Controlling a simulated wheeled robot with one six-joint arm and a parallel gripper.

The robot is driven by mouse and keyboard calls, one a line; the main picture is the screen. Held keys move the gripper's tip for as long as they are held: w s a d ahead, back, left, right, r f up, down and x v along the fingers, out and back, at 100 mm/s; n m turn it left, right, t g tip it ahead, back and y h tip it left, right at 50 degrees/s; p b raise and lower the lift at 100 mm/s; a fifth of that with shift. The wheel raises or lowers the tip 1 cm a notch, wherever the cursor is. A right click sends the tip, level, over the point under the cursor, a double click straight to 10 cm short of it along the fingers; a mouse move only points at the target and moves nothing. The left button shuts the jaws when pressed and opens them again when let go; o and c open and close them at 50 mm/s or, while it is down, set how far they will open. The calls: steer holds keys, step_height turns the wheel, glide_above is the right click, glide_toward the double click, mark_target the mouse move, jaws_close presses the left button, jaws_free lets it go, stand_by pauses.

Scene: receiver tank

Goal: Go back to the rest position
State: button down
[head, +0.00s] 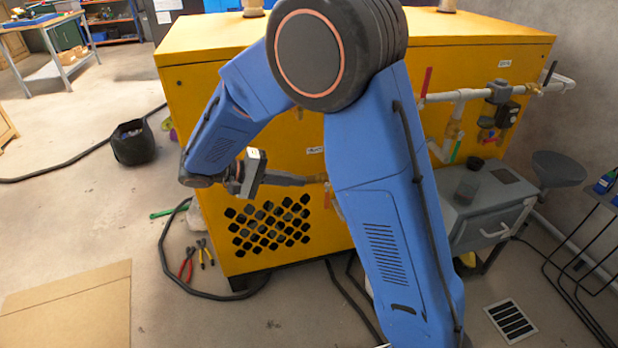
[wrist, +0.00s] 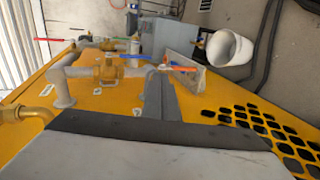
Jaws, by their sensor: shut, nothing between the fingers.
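My gripper (head: 318,180) reaches out to the right in front of the yellow receiver tank (head: 450,45), above its perforated panel. Its fingers are shut and empty. In the wrist view my gripper (wrist: 160,78) points up the picture along the tank's yellow face, and its fingertips show near an orange-tipped lever (wrist: 172,67). Whether they touch it I cannot tell. In the head view my blue arm hides the middle of the tank front and part of the piping.
A grey pipe with valves (head: 460,95) runs along the tank's right side. A grey cabinet (head: 485,205) and a stool (head: 558,170) stand to the right. Pliers (head: 188,262) and a black hose lie on the floor. A black bucket (head: 132,145) stands left. The left floor is mostly open.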

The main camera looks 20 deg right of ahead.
steer(key=s+d+r+g+y, duration=0.1)
steer(key=s+d+r+y, duration=0.3)
steer(key=s+d+y, duration=0.55)
steer(key=s+d+t+y, duration=0.2)
steer(key=s+t, duration=0.1)
steer(key=s, duration=0.5)
steer(key=s+d+r+t+y, duration=0.1)
steer(key=s+d+t+y, duration=0.1)
steer(key=s, duration=0.6)
steer(key=shift+s+d+r+t, duration=0.2)
steer(key=shift+s+r+t, duration=0.1)
steer(key=shift+t, duration=0.2)
